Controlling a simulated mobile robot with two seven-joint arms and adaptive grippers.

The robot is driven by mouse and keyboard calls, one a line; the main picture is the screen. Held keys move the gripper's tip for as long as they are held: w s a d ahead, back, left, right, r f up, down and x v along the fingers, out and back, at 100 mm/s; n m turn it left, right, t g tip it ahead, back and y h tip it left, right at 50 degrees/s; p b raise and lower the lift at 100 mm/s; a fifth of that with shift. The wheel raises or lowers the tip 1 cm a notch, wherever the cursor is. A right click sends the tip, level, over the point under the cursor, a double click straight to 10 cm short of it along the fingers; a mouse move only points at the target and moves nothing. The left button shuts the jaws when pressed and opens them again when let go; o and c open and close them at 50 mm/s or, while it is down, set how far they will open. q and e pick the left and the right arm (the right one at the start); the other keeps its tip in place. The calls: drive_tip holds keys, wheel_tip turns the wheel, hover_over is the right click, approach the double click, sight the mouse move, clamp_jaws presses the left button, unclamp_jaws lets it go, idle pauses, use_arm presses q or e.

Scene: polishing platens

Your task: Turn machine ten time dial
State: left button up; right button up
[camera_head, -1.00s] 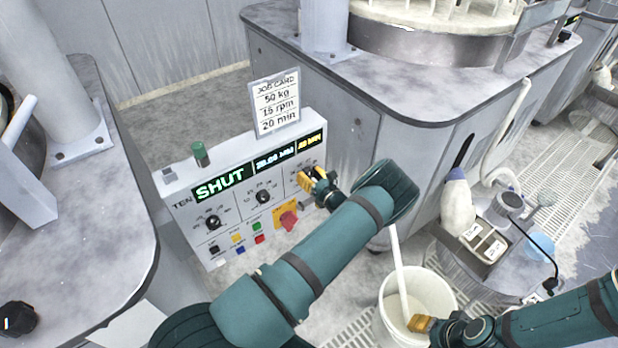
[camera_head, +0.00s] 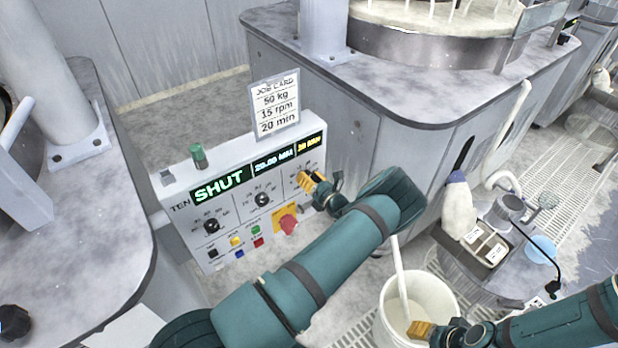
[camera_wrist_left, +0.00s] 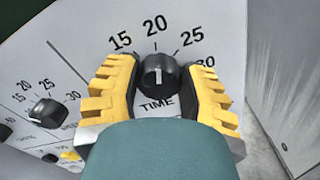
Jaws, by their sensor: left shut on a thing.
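The machine ten panel (camera_head: 180,200) is a pale box with three black dials, labelled TEN and showing SHUT in green. The time dial (camera_wrist_left: 157,76) is black with a white mark pointing up at 20, on a scale showing 15, 20, 25 and 30. My left gripper (camera_head: 308,182) is shut on this dial; its yellow fingers stand on both sides of it in the left wrist view (camera_wrist_left: 160,90). In the head view the gripper mostly hides the dial. My right gripper (camera_head: 420,330) is by the white bucket's rim, its finger gap unclear.
A job card (camera_head: 274,105) above the panel reads 50 kg, 15 rpm, 20 min. A red knob (camera_head: 288,225) and several coloured buttons sit below the dials. A white bucket (camera_head: 445,292) with a pale stick stands at the lower right. Grey machine tables flank the panel.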

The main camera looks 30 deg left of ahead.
use_arm(q)
drive_tip(key=o, duration=1.2)
drive_tip(key=v, duration=1.2)
